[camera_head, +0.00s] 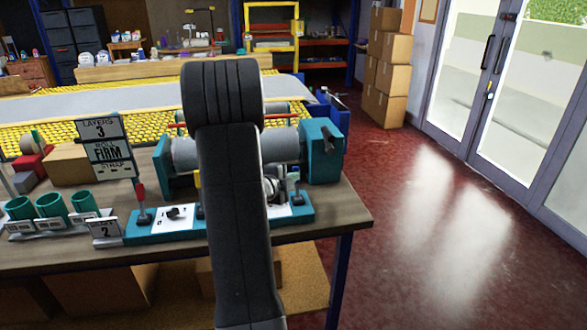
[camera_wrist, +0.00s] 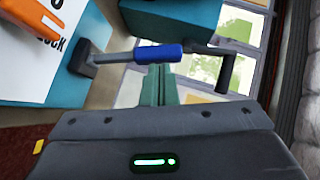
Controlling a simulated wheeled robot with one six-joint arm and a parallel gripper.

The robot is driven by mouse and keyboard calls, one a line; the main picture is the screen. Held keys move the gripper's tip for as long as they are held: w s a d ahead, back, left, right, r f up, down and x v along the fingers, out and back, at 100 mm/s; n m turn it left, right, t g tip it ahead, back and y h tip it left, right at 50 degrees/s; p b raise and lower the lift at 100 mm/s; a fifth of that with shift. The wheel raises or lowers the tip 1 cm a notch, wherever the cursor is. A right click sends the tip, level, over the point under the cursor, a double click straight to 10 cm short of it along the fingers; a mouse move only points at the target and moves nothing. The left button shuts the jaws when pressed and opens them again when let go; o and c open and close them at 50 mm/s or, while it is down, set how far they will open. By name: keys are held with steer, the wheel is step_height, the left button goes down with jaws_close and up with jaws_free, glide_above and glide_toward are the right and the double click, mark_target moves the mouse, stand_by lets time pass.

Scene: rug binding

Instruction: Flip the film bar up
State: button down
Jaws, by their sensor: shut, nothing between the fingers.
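A teal machine (camera_head: 322,150) with a grey roller (camera_head: 187,155) stands on the workbench. A thin red bar (camera_head: 280,117) runs behind the roller; I cannot tell whether it is the film bar. In the wrist view, a grey lever with a blue grip (camera_wrist: 158,53) sticks out sideways from its mount. A white plate beside it has partly cut-off lettering ending in "OCK". My gripper (camera_wrist: 158,72) is shut and empty, its green fingertips close by the blue grip; I cannot tell whether they touch. My arm hides the machine's middle and my gripper in the head view.
A red-handled lever (camera_head: 140,200) stands at the machine's left. Green cups (camera_head: 52,206) and signs (camera_head: 105,145) sit further left on the bench (camera_head: 345,212). A yellow slatted conveyor lies behind. The red floor (camera_head: 430,215) at the right is clear.

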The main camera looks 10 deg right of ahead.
steer(key=shift+w+p, duration=0.8)
steer(key=shift+p, duration=0.25)
steer(key=shift+r, duration=0.1)
